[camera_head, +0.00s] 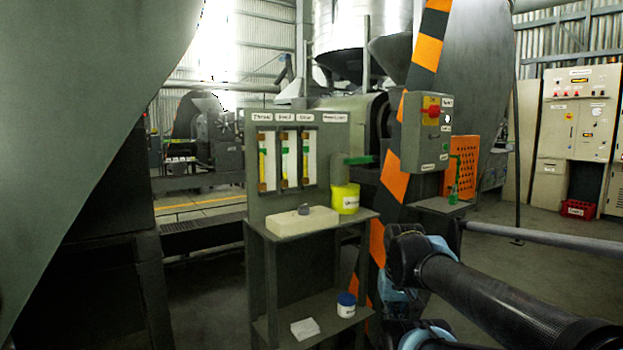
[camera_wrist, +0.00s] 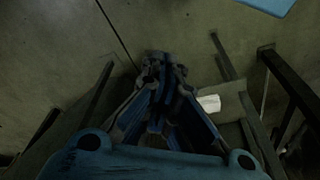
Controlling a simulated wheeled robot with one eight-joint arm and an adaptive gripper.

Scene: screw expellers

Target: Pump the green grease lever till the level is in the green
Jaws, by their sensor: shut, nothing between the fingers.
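A green horizontal lever (camera_head: 361,160) sticks out to the right above a yellow tub (camera_head: 345,198), beside the grey gauge panel. Three upright gauges, left (camera_head: 263,160), middle (camera_head: 285,160) and right (camera_head: 306,160), show yellowish and green columns; their exact levels are too small to read. A second slim green upright piece (camera_head: 454,180) stands on a small shelf by the orange perforated guard. My gripper (camera_wrist: 160,60) is shut and empty in the wrist view, over the floor and grey framework. No lever shows near it there. In the head view my arm is at the lower right and the fingertips cannot be made out.
The grey stand (camera_head: 375,214) carries a pale block with a small grey piece on top. Its lower shelf holds a white folded cloth (camera_head: 305,328) and a blue-lidded jar (camera_head: 346,305). A control box (camera_head: 428,130) and striped post (camera_head: 391,180) stand right. A grey rail (camera_head: 545,238) runs behind my arm.

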